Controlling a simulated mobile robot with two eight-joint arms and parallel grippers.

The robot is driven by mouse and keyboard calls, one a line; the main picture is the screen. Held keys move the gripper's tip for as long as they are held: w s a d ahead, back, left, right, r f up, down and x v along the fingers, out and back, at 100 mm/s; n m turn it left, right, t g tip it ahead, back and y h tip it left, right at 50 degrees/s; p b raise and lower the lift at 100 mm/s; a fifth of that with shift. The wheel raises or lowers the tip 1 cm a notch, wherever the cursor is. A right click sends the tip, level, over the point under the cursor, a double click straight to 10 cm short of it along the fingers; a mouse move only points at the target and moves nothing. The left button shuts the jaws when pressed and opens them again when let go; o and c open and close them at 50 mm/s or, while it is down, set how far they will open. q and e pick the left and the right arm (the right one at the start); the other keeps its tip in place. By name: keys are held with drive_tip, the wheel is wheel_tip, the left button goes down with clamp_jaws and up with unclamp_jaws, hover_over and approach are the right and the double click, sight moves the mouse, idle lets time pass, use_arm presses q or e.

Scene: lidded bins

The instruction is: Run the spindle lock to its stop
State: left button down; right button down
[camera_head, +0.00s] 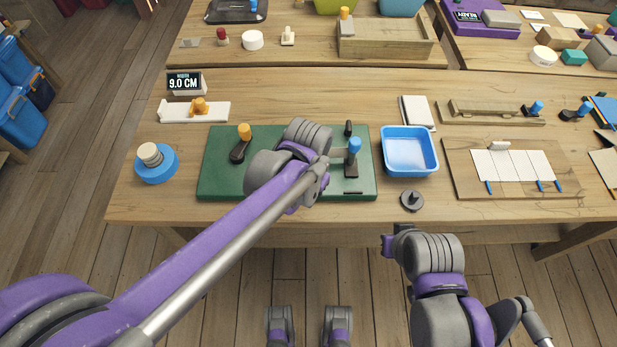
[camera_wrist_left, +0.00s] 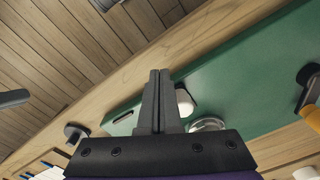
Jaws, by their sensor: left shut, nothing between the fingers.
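The green board (camera_head: 220,180) lies on the table under my left arm. It carries an orange-knobbed lever (camera_head: 242,143) at left and a blue-topped post (camera_head: 353,158) at right. A short slot (camera_head: 353,192) sits near its front right corner. My left gripper (camera_wrist_left: 156,73) is shut and empty over the board's front part; the arm hides it in the head view. In the left wrist view, a pale cylinder (camera_wrist_left: 184,101) and a silver ring (camera_wrist_left: 207,124) show just right of the fingers; contact is unclear. My right gripper (camera_head: 388,245) is off the table's front edge, its fingers unclear.
A blue tray (camera_head: 409,170) stands right of the board, with a dark knob (camera_head: 411,200) in front. A blue round base (camera_head: 156,173) with a pale knob is at left. A display reads 9.0 CM (camera_head: 186,83). A strip panel (camera_head: 460,182) lies farther right.

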use_arm(q)
drive_tip(key=shift+w, duration=0.15)
drive_tip(key=shift+w, duration=2.8)
drive_tip(key=shift+s, duration=0.85)
drive_tip(key=shift+r+p, duration=2.2)
drive_tip(key=shift+r, duration=1.35)
